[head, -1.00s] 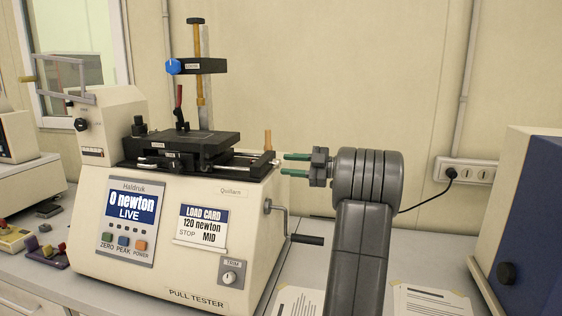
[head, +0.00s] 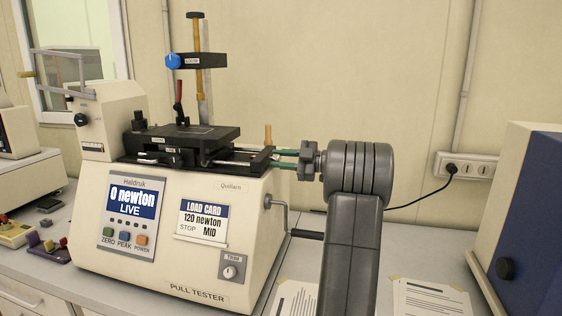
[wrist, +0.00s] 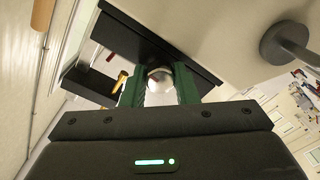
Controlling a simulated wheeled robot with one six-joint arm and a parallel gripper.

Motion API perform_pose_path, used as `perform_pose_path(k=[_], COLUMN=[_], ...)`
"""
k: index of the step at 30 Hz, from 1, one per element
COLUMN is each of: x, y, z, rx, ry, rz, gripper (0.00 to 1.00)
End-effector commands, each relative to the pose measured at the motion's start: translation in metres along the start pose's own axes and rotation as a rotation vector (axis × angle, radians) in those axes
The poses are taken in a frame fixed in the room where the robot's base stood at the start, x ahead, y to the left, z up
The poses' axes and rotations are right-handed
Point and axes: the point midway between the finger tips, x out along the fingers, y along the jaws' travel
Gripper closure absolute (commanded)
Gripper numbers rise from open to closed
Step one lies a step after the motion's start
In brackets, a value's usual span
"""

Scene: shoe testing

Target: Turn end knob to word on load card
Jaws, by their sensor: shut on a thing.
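The cream pull tester (head: 165,215) stands on the bench in the head view. Its load card (head: 202,221) reads "120 newton", "STOP MID". The display (head: 133,197) reads 0 newton, LIVE. My gripper (head: 274,157) is at the right end of the tester's dark slide (head: 200,150). In the wrist view its green fingers stand on either side of a shiny round end knob (wrist: 160,84) and are shut on it. The knob is hidden in the head view, and no word for its setting can be read.
A crank handle (head: 305,235) sticks out of the tester's right side, below my gripper. A short tan peg (head: 268,135) stands near the slide's end. Papers (head: 430,298) lie on the bench at front right, beside a blue-faced box (head: 535,220).

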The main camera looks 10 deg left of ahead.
Motion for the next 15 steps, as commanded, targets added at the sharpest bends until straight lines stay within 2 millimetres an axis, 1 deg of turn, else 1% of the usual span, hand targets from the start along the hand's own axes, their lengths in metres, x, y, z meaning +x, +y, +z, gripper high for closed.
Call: perform_pose_path(k=[5,12,13,14,15], x=[-0.0001,-0.0001,-0.0001,-0.0001,-0.0001], y=[-0.0014,-0.0002,-0.0002,-0.0002,-0.0002], z=[0.0012,-0.0002,-0.0002,-0.0002,-0.0001], rx=[-0.081,-0.085,-0.084,-0.084,-0.084], ry=[-0.002,-0.002,-0.002,-0.002,-0.002], rz=[-0.002,-0.002,-0.002,-0.002,-0.002], gripper=[0.96,0.96,0.71,0.65,0.64])
